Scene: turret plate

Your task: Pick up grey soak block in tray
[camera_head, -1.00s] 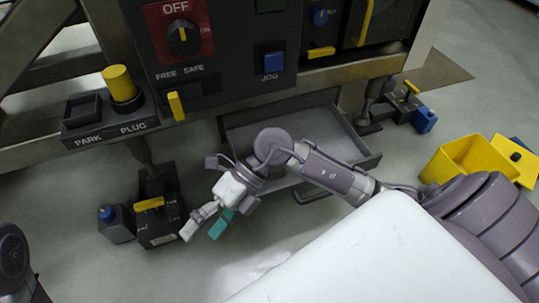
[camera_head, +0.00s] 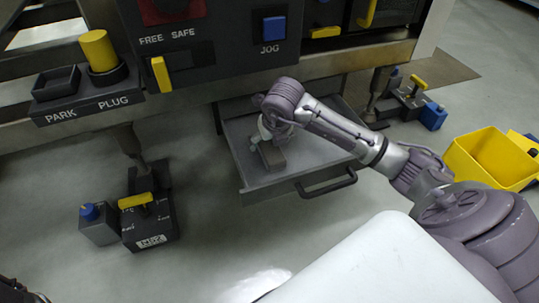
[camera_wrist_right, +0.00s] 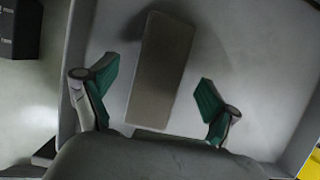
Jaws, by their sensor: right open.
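The grey soak block (camera_wrist_right: 162,68) is a long flat block lying in the grey tray (camera_wrist_right: 238,45). In the head view the block (camera_head: 273,157) lies near the middle of the pulled-out tray (camera_head: 236,135), partly hidden by my right arm. My right gripper (camera_wrist_right: 153,95) is open above the tray, with its green-padded fingers on either side of the block's near half, apart from it. In the head view this gripper (camera_head: 268,138) is mostly hidden by my own wrist.
The tray has a dark front handle (camera_head: 328,184) and hangs below the control panel (camera_head: 215,60). A dark box with a yellow handle (camera_head: 150,222) stands on the floor at left, and a yellow bin (camera_head: 490,158) at right. Floor in front of the tray is clear.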

